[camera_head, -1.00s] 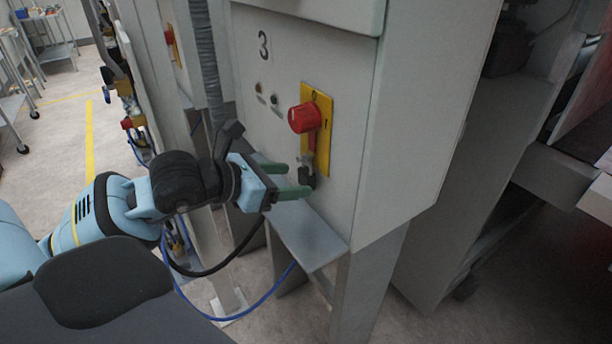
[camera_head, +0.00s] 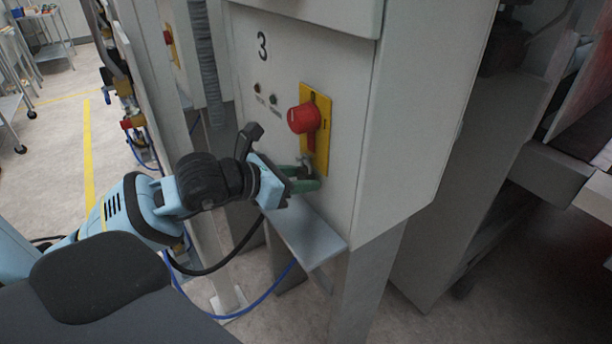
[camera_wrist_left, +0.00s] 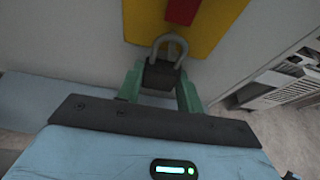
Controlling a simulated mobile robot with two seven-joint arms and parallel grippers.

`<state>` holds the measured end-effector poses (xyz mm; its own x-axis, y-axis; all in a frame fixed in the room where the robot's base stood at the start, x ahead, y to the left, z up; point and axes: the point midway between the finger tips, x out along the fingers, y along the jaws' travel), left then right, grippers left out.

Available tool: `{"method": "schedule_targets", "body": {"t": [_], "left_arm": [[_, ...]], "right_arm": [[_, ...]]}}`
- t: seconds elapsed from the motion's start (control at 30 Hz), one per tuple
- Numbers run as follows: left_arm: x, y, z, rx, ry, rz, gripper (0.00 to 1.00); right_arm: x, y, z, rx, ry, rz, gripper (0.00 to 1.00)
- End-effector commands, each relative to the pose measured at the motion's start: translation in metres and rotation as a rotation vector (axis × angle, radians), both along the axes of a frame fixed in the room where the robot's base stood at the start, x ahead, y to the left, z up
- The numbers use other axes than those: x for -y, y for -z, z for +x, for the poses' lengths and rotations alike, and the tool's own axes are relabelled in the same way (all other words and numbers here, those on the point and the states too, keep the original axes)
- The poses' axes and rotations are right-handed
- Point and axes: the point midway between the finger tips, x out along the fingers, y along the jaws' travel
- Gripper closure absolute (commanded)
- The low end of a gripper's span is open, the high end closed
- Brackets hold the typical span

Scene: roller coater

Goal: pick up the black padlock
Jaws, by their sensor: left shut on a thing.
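The black padlock (camera_wrist_left: 161,76) hangs by its grey shackle at the lower edge of the yellow plate (camera_wrist_left: 200,22), below the red rotary switch. In the left wrist view its dark body sits between the two green fingers of my left gripper (camera_wrist_left: 160,88), which is shut on it. In the head view my left gripper (camera_head: 308,178) reaches the cabinet front from the left, and its fingers mostly hide the padlock's body. The shackle (camera_head: 305,160) shows just above the fingers. My right gripper is not in view.
The red switch (camera_head: 304,118) stands out from the panel above the padlock. A grey metal ledge (camera_head: 308,238) juts out just below my left gripper. A blue hose (camera_head: 262,300) loops beneath. Open floor lies at the left.

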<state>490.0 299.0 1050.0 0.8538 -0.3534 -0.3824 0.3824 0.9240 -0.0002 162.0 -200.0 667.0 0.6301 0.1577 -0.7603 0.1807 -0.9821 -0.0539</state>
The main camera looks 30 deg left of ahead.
Motion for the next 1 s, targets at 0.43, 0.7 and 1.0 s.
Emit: {"method": "schedule_targets", "body": {"t": [0.43, 0.7, 1.0], "left_arm": [[0.0, -0.006, 0.0, 0.003, 0.0, 0.0, 0.89], [-0.004, -0.013, -0.009, -0.002, 0.0, 0.0, 0.89], [-0.015, -0.012, -0.035, -0.005, -0.001, -0.001, 0.89]], "right_arm": [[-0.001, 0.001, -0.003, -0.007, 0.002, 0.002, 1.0], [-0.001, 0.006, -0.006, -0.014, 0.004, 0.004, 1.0], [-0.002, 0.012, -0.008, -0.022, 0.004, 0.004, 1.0]]}}
